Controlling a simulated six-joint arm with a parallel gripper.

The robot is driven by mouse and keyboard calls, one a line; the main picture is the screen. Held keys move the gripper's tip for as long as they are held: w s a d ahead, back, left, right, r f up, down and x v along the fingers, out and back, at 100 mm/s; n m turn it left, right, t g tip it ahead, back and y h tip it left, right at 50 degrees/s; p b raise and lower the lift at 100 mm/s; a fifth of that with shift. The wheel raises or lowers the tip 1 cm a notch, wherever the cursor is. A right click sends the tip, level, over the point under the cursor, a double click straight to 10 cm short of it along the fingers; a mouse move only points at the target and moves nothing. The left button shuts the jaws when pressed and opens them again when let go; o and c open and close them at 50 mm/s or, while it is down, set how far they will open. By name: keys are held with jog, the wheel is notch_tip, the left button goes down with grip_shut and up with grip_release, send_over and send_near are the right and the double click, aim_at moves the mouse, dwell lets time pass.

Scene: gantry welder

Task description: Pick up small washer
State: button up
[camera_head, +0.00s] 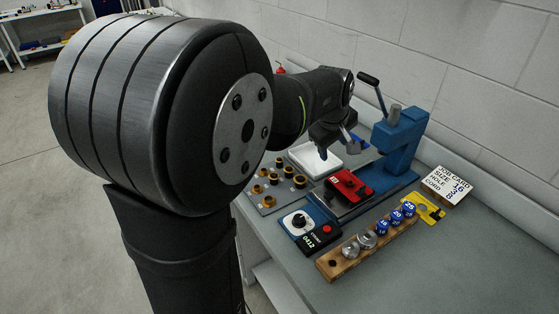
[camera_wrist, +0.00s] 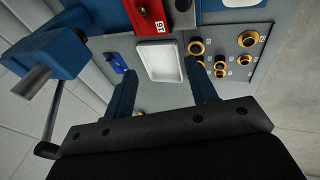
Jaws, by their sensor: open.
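Several brass rings (camera_head: 270,201) of different sizes sit on a grey board at the left of the bench. They also show at the right of the wrist view (camera_wrist: 220,74), with small labels too blurred to read. I cannot tell for sure which one is the small washer. My gripper (camera_head: 336,143) hangs above the bench behind the white tray's far side, near the blue press. In the wrist view my gripper (camera_wrist: 161,66) is open, with nothing between its fingers, and the shallow white tray (camera_wrist: 158,44) lies beyond them. The rings are to the right of the fingers.
A blue press (camera_head: 402,145) with a lever stands at the back right. A red block (camera_head: 349,188) marked 16 sits before it. A dial box (camera_head: 298,222), a wooden rack (camera_head: 333,263), a yellow item (camera_head: 428,208) and a job card (camera_head: 445,186) are nearby. The right front bench is clear.

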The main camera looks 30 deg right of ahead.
jog(key=n+g+y, duration=0.2)
jog(key=n+y, duration=0.2)
jog(key=n, duration=1.4)
send_over(280, 159)
jog(key=f, duration=0.2)
notch_tip(280, 159, down, 17)
jog(key=shift+w+r, duration=0.1)
jog(key=shift+r, duration=0.1)
jog(key=shift+f, duration=0.2)
jog(key=c, duration=1.1)
